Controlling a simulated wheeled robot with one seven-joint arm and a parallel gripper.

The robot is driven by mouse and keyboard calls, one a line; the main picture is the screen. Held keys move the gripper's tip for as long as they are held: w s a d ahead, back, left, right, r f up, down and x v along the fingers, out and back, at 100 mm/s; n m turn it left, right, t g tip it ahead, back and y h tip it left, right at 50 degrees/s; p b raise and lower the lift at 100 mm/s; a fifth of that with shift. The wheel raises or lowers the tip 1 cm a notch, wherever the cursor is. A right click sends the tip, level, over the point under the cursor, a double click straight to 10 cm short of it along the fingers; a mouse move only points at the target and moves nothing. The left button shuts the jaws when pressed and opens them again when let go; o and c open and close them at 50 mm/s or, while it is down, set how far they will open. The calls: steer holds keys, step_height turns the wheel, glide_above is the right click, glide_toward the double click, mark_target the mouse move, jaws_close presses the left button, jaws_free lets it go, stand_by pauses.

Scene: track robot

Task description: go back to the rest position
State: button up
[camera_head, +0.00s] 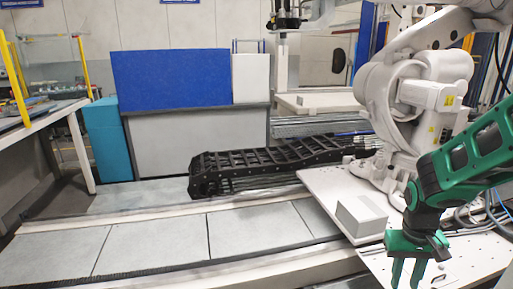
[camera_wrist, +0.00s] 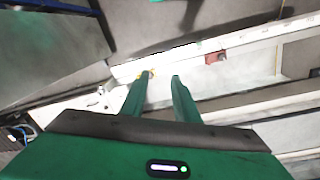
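My gripper (camera_head: 408,272) is at the lower right in the head view, green, with its fingers pointing down above a white plate. In the wrist view my gripper (camera_wrist: 161,76) shows two green fingers with a gap between them and nothing held. A white robot arm (camera_head: 415,95) stands on the plate behind my green arm in the head view. The fingertips are cut off by the lower edge of the head view.
A light grey box (camera_head: 362,217) sits on the white plate (camera_head: 330,183) left of my gripper. A black cable track (camera_head: 260,168) lies behind. A blue panel (camera_head: 171,77) and a work table (camera_head: 40,130) stand farther left. The grey tiled floor (camera_head: 150,242) is clear.

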steer(key=s+d+r+m, duration=0.1)
steer(key=s+r+m, duration=0.1)
steer(key=s+r, duration=0.3)
steer(key=s+d+r+m+y, duration=0.1)
steer(key=s+r, duration=0.5)
steer(key=s, duration=0.6)
steer(key=shift+d+m, duration=0.4)
steer(key=shift+m, duration=0.1)
steer(key=shift+w+f, duration=0.25)
steer(key=shift+w, duration=0.3)
steer(key=shift+o, duration=0.4)
